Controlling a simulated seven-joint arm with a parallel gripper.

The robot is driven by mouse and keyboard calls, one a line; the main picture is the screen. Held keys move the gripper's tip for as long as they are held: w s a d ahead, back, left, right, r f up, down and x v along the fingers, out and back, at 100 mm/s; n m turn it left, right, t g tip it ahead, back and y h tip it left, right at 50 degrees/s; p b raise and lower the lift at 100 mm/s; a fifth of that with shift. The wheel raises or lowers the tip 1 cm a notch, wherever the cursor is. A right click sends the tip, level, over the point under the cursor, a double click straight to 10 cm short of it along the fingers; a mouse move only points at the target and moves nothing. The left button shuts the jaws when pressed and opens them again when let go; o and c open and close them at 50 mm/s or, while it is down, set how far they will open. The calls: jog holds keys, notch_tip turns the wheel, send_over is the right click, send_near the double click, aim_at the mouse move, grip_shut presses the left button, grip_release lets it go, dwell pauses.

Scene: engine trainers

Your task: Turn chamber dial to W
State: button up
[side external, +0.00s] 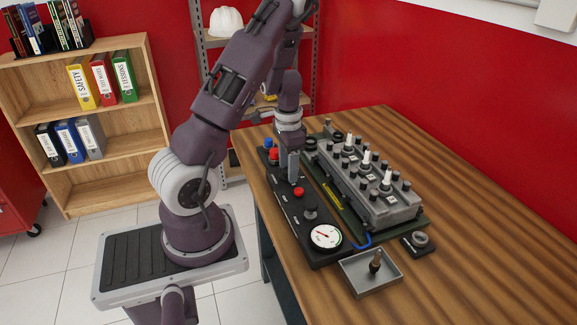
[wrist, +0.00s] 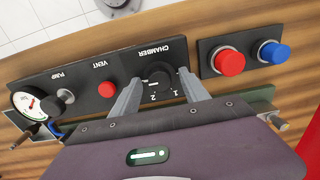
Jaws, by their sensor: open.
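The black chamber dial (wrist: 157,78) is on the black control panel (wrist: 85,85), under the upside-down CHAMBER label in the wrist view. The numerals 1 and 2 show beside it; no W is readable and part of its scale is hidden. My gripper (wrist: 160,75) is open, with one finger on each side of the dial. I cannot tell whether the fingers touch it. In the side view my gripper (side external: 293,178) points down over the panel and hides the dial.
A red vent button (wrist: 107,89), a pump knob (wrist: 64,97) and a gauge (side external: 326,236) share the panel. Red (wrist: 229,61) and blue (wrist: 273,52) buttons sit beyond it. The engine block (side external: 375,205) stands close beside the panel. A tray (side external: 356,282) holds a spark plug.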

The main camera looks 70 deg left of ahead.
grip_shut()
